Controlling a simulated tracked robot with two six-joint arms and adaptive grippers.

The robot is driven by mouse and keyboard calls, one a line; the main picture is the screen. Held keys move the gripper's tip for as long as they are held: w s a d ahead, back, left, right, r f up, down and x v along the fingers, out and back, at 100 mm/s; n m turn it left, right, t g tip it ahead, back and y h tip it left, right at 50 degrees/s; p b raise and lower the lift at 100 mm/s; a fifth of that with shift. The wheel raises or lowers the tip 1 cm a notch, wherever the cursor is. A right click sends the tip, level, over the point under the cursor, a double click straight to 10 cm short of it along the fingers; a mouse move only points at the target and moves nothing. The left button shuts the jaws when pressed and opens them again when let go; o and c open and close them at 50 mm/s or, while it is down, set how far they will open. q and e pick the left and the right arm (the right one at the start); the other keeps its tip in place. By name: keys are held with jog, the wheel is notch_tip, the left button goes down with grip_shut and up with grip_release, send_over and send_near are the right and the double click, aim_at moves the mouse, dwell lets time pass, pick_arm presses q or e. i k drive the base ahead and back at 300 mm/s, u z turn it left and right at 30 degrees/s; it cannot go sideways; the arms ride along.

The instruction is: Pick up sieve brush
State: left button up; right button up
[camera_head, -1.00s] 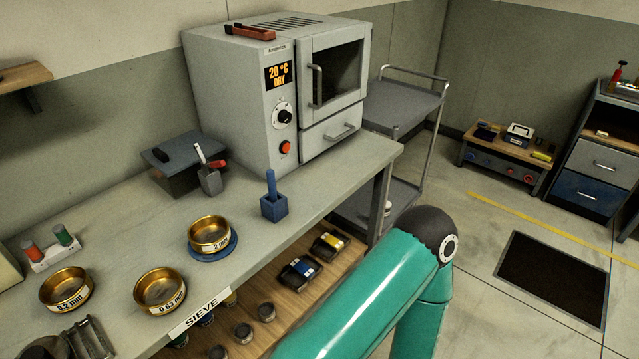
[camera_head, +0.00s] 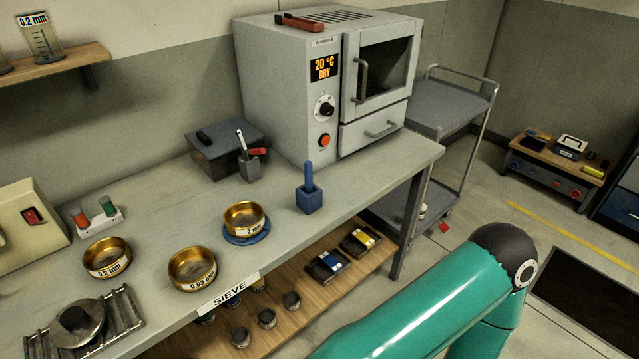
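A blue block-shaped holder (camera_head: 309,200) stands on the bench near its front edge, in front of the oven. A blue upright handle (camera_head: 308,176) sticks out of it; it looks like the sieve brush, but its lower end is hidden in the holder. A grey holder (camera_head: 249,168) behind and to the left holds a white-tipped tool and a red-handled tool. Neither gripper is in view. Only a green arm link of mine shows at lower right, apart from the bench objects.
Brass sieves (camera_head: 193,269) stand on the bench's left half, one of them on a blue disc (camera_head: 247,236). A grey oven (camera_head: 285,90) stands at the back. The bench top right of the blue holder is clear. A trolley (camera_head: 455,105) stands beyond the bench's right end.

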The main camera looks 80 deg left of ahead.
aim_at(308, 165)
jog(key=z, duration=0.05)
jog(key=i, duration=2.5)
jog(key=u, duration=2.3)
jog(key=i, duration=0.15)
jog(key=u, duration=1.25)
jog(key=k, duration=0.3)
jog(key=u, duration=0.6)
jog(key=i, duration=1.05)
jog(key=z, duration=0.25)
